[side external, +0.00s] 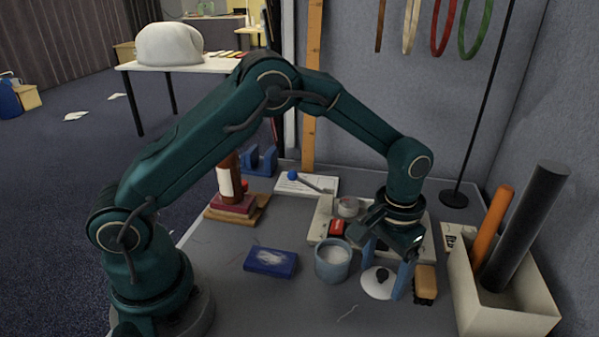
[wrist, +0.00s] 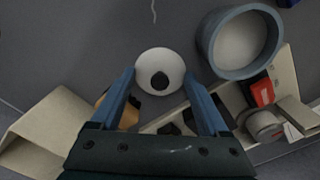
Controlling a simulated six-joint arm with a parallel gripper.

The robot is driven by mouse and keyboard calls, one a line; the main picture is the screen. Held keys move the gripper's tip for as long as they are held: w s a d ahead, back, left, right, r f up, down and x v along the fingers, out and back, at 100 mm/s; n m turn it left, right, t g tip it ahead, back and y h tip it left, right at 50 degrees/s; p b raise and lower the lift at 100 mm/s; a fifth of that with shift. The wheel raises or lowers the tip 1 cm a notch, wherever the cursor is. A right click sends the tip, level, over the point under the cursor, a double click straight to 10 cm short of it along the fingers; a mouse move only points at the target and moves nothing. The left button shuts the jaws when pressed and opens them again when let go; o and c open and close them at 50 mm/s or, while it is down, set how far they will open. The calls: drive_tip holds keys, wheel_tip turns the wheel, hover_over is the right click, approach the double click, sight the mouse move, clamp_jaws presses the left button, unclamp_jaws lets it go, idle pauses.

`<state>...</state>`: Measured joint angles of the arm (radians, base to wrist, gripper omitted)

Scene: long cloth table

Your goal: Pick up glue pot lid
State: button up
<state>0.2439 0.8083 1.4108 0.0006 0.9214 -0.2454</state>
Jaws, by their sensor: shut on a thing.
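The glue pot lid (side external: 376,289) is a white disc with a dark knob, just right of the pot in the side view. In the wrist view the lid (wrist: 158,60) lies between my fingertips, its knob facing the camera. My gripper (side external: 382,281) points down, with a blue finger on either side of the lid. The blue-grey glue pot (side external: 333,262) stands open with pale contents.
A brush with a wooden back (side external: 425,284) lies close to the right finger. A cream box (side external: 500,300) with an orange and a black roll stands at right. A blue box (side external: 271,262) lies left of the pot.

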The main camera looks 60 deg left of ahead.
sight(384, 272)
drive_tip(key=shift+r, duration=0.6)
wheel_tip(384, 272, up, 3)
drive_tip(key=shift+f, duration=0.1)
drive_tip(key=a+r, duration=0.2)
drive_tip(key=a, duration=0.1)
drive_tip(key=s+a+r, duration=0.1)
drive_tip(key=a+r, duration=0.1)
drive_tip(key=a, duration=0.2)
drive_tip(key=s+a+r, duration=0.1)
drive_tip(key=a+r, duration=0.1)
drive_tip(key=a, duration=0.1)
drive_tip(key=shift+a+r, duration=0.2)
drive_tip(key=s+d+r+n, duration=0.1)
drive_tip(key=s+d, duration=0.2)
drive_tip(key=d, duration=0.1)
drive_tip(key=shift+s+a+f, duration=0.1)
drive_tip(key=shift+s+f, duration=0.05)
drive_tip(key=shift+f, duration=1.15)
drive_tip(key=shift+s+a+f, duration=0.1)
drive_tip(key=shift+f, duration=1.15)
drive_tip(key=shift+f, duration=0.3)
drive_tip(key=shift+c, duration=0.3)
